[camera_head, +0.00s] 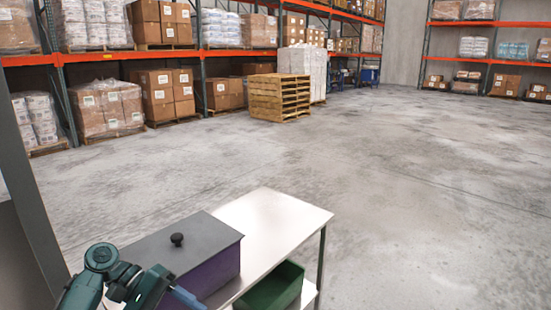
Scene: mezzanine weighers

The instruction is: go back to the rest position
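My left arm shows at the bottom left, its teal links bent beside a purple box with a grey lid and a dark round knob (177,239). A blue-grey part at the arm's end (188,298) lies low in front of the purple box (215,276) and is cut off by the bottom edge. I cannot make out fingertips or anything held there. My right gripper is not in view.
The purple box stands on a white table (278,220). A green bin (272,288) sits on a lower level of it. A grey post (30,180) rises at the left. Beyond are a wooden pallet stack (278,98), loaded racks (200,55) and wide clear concrete floor (430,190).

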